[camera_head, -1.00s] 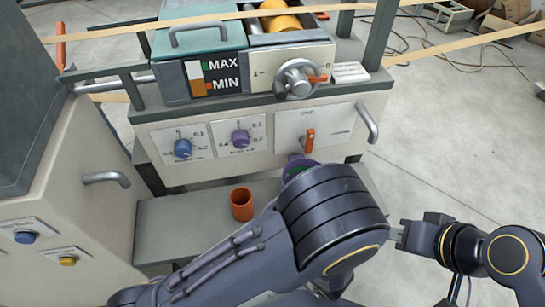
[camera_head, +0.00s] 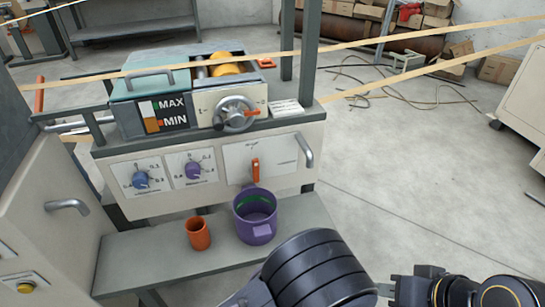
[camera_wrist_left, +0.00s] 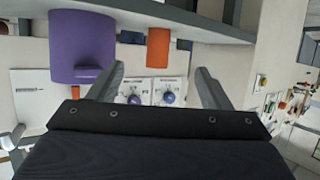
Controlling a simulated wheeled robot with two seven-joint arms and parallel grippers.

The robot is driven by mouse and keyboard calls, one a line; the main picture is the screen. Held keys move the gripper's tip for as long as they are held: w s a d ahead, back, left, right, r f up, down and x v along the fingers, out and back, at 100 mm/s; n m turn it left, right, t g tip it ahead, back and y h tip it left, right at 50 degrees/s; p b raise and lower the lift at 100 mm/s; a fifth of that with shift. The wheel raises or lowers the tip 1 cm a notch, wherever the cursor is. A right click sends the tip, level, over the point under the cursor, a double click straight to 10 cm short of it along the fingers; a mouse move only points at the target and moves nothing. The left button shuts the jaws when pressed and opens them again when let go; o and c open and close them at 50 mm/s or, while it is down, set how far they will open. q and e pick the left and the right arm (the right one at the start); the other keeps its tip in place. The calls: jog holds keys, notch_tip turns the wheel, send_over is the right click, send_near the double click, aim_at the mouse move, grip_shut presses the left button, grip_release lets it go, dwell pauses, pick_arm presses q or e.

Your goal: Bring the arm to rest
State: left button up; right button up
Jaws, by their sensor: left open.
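My left arm (camera_head: 312,272) shows as a large dark link at the bottom of the head view; its gripper is hidden there. In the left wrist view, my left gripper (camera_wrist_left: 162,88) is open, with nothing between its two grey fingers. A purple container (camera_head: 256,222) with a green mark inside stands upright on the shelf, and it shows in the left wrist view (camera_wrist_left: 80,45). An orange cup (camera_head: 198,233) stands beside it, also seen in the left wrist view (camera_wrist_left: 158,48). Part of my right arm (camera_head: 440,290) is at the bottom right; its jaws cannot be made out.
The grey shelf (camera_head: 150,262) juts out below the machine panel with a blue knob (camera_head: 140,180), a purple knob (camera_head: 193,170) and an orange lever (camera_head: 255,172). A handwheel (camera_head: 235,113) and side handle (camera_head: 304,152) stick out. Open floor (camera_head: 410,200) lies to the right.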

pick_arm(q)
jog(key=w+d+r+h, duration=0.4)
jog(key=w+r+h, duration=0.7)
jog(key=r+h, duration=0.15)
jog(key=s+a+r+m+g+h, duration=0.2)
jog(key=s+a+r+m+h, duration=0.35)
jog(key=s+a+r, duration=0.4)
jog(key=s+a+f+m+g+y, duration=0.25)
jog(key=s+a+y, duration=0.25)
jog(key=s+a, duration=0.65)
notch_tip(320, 180, up, 28)
jog(key=w+p, duration=0.1)
jog(key=p, duration=2.7)
jog(key=shift+w+f+t+h, duration=0.15)
jog(key=shift+f+t+h, duration=0.1)
jog(key=shift+t+h, duration=0.1)
pick_arm(e)
notch_tip(320, 180, up, 28)
pick_arm(q)
jog(key=shift+a, duration=0.1)
